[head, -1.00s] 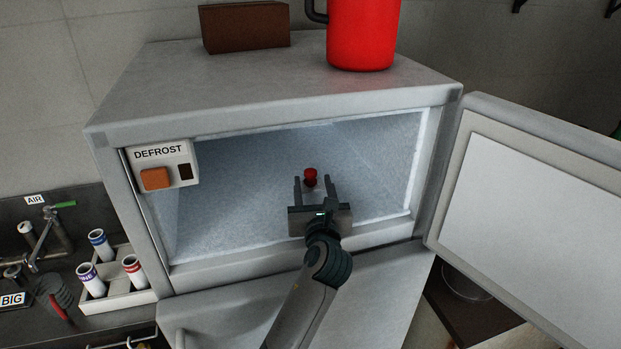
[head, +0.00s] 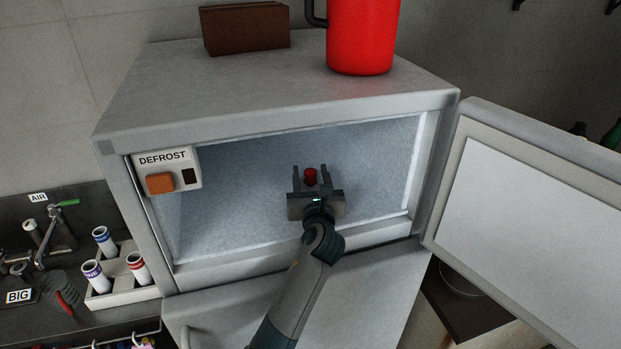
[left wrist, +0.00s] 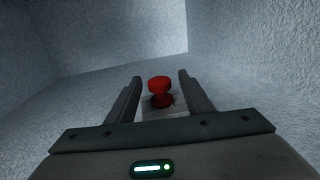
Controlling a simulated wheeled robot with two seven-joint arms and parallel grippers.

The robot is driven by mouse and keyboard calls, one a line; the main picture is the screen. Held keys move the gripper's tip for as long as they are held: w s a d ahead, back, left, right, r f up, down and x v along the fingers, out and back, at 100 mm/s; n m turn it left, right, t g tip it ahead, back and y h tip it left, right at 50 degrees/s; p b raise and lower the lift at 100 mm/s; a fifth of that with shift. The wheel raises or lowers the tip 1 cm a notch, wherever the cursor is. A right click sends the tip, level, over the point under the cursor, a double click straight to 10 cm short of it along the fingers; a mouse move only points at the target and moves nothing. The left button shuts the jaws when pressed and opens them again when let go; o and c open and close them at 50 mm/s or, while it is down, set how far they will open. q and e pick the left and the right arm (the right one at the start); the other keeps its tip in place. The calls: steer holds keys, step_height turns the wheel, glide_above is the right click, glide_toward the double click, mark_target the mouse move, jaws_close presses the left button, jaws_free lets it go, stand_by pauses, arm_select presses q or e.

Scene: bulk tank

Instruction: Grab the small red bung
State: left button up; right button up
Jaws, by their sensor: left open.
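The small red bung (head: 310,176) stands inside the frosted freezer compartment (head: 240,190). It also shows in the left wrist view (left wrist: 159,91), upright with a wider top and a narrower waist, on a small pale patch or base. My left gripper (head: 310,172) reaches into the compartment with its jaws open. In the left wrist view its two fingers (left wrist: 158,95) stand on either side of the bung, with a visible gap on each side. My right gripper is not in view.
The freezer door (head: 530,200) stands open at the right. A DEFROST panel (head: 165,170) is at the opening's upper left corner. A red jug (head: 360,35) and a brown box (head: 245,30) stand on top. A rack of tubes (head: 122,292) is at the lower left.

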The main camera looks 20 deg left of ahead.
mark_target(310, 171)
arm_select(q)
steer(key=shift+c, duration=0.6)
steer(key=c, duration=1)
steer(key=shift+r, duration=0.15)
steer(key=shift+r, duration=0.25)
step_height(310, 171, up, 3)
steer(key=shift+r+b, duration=0.15)
steer(key=shift+b, duration=0.75)
steer(key=w+d+r+b, duration=0.5)
steer(key=w+d+r, duration=0.1)
steer(key=d, duration=0.3)
steer(key=shift+w+d+r, duration=0.2)
steer(key=shift+d+r, duration=0.2)
steer(key=shift+r, duration=0.05)
